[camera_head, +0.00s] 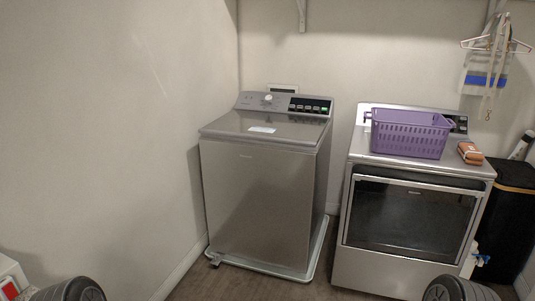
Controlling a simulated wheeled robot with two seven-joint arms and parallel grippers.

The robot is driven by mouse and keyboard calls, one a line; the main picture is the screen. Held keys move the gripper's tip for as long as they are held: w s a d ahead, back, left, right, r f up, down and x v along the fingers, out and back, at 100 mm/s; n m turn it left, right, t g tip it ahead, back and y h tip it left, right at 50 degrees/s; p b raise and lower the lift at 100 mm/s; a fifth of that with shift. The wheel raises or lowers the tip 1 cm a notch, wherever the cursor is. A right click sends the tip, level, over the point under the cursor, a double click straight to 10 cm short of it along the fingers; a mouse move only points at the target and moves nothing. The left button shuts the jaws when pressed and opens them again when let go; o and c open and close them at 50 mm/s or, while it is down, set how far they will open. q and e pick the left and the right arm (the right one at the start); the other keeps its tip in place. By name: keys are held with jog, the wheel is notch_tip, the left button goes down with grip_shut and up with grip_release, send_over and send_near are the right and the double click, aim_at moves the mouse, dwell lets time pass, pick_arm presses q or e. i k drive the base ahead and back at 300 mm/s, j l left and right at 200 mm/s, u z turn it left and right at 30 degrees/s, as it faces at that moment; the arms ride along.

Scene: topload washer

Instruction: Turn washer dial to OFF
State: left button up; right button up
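The topload washer (258,200) is a grey metal machine with its lid (235,126) closed. It stands left of centre, some distance ahead. Its sloped control panel (248,101) runs along the back of the top. The washer dial (268,98) is a small light round knob on that panel, left of a dark strip of buttons (310,106) with a green light. The dial's pointer and markings are too small to read. Neither gripper shows; only dark rounded parts of my arms appear at the bottom edge, far from the washer.
A dryer (380,262) with a dark front window stands to the right, with a purple basket (410,133) and an orange-brown item (470,152) on top. A black bin (512,215) is at far right. Floor (250,284) shows before the washer; a wall (110,130) bounds the left.

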aim_at(269, 98)
jog(key=i+j+z, duration=0.15)
jog(key=i+z, duration=0.35)
jog(key=i+j+z, duration=0.35)
jog(key=i+z, duration=0.15)
jog(key=i+j+z, duration=0.85)
jog(key=j+z, duration=0.15)
jog(key=j, duration=0.3)
